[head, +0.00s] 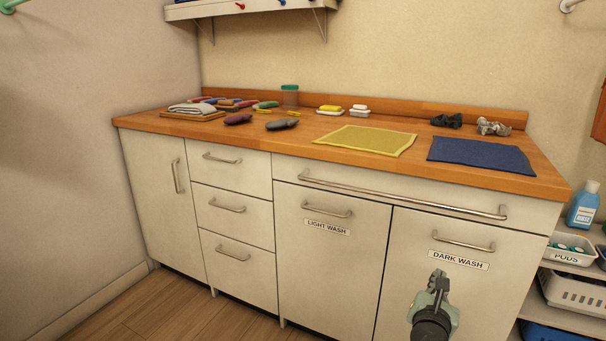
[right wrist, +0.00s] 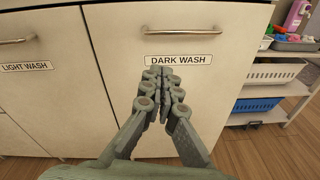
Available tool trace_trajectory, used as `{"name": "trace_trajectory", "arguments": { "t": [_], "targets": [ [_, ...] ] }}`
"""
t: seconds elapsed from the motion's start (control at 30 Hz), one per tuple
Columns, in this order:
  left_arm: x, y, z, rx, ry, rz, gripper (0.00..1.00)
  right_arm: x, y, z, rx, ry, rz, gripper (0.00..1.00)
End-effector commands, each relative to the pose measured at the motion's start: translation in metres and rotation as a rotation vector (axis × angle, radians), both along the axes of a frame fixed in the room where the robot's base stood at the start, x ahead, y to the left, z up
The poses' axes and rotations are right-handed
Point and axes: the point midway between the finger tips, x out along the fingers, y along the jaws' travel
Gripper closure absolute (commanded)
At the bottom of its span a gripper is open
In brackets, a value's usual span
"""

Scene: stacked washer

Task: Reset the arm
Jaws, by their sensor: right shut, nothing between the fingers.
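My right gripper (head: 438,281) is in front of the cabinet door labelled DARK WASH (head: 458,259), below its handle (head: 463,243). In the right wrist view the gripper (right wrist: 160,72) has its fingers together with nothing between them, just under the DARK WASH label (right wrist: 178,60). I cannot tell whether the fingertips touch the door. The door is closed. My left gripper is not in view.
The wooden counter (head: 300,143) holds a yellow cloth (head: 366,139), a blue cloth (head: 480,154), dark and grey crumpled items and several small objects. The LIGHT WASH door (head: 328,228) is closed at left. A shelf unit with baskets (head: 575,290) stands at right.

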Motion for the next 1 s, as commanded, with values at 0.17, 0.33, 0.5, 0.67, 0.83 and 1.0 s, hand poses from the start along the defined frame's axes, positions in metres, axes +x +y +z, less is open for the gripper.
{"name": "trace_trajectory", "arguments": {
  "t": [0.17, 0.33, 0.5, 0.67, 0.83, 1.0],
  "targets": [
    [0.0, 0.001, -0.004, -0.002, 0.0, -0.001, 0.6, -0.079, 0.0, -0.096, 0.677, -0.075, -0.219, 1.0],
    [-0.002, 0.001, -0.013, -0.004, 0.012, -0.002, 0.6, -0.176, 0.023, -0.178, 1.315, -0.188, -0.635, 1.0],
    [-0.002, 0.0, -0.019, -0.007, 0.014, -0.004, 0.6, -0.261, 0.058, -0.221, 1.704, -0.306, -1.098, 1.0],
    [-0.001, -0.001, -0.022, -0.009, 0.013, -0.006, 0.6, -0.304, 0.08, -0.234, 1.843, -0.382, -1.376, 1.0],
    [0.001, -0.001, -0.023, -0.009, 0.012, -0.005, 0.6, -0.313, 0.086, -0.236, 1.871, -0.405, -1.447, 1.0],
    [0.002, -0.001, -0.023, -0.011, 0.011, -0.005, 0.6, -0.312, 0.085, -0.236, 1.871, -0.404, -1.443, 1.0]
  ]
}}
